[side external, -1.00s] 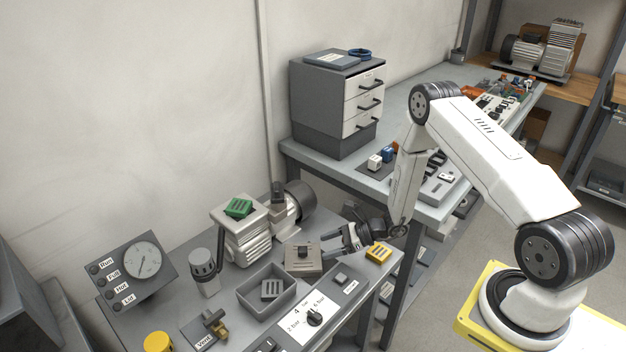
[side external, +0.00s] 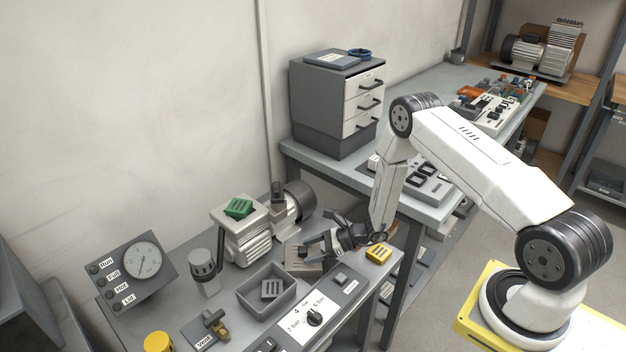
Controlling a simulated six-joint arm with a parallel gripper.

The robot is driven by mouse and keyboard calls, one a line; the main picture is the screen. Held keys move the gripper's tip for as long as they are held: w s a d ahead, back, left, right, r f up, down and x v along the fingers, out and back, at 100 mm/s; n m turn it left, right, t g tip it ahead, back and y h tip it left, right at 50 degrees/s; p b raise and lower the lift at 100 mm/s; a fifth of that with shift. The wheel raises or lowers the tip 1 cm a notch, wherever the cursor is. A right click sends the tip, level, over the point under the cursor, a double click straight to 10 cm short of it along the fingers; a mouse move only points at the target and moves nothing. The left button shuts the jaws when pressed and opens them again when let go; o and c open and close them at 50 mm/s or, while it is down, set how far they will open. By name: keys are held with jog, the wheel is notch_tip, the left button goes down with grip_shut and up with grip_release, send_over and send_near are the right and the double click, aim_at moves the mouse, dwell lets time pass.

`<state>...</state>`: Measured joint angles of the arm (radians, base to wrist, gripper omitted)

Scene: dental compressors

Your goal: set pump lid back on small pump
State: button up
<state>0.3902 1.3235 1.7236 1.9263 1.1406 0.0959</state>
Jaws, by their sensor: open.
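The small pump (side external: 247,247) is a light grey ribbed block with a dark motor behind it, on the grey bench. A green slotted piece (side external: 238,208) lies on its top. A grey-brown square plate with a dark knob, which looks like the pump lid (side external: 293,266), lies on the bench right of the pump. My gripper (side external: 303,257) is open over this lid, reaching in from the right. Its fingers are at the knob and hide part of the lid. I cannot tell whether they touch it.
A grey bin (side external: 266,303) holding a slotted grey piece stands in front of the pump. A yellow slotted block (side external: 378,254) lies right of my gripper. A pressure dial panel (side external: 318,312) is at the front.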

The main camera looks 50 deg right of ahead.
grip_shut()
jog(key=shift+r, duration=0.15)
jog(key=shift+w+r, duration=0.1)
jog(key=shift+r, duration=0.7)
jog(key=s+r, duration=1.1)
jog(key=s, duration=0.3)
jog(key=shift+a, duration=0.35)
jog(key=shift+r, duration=0.1)
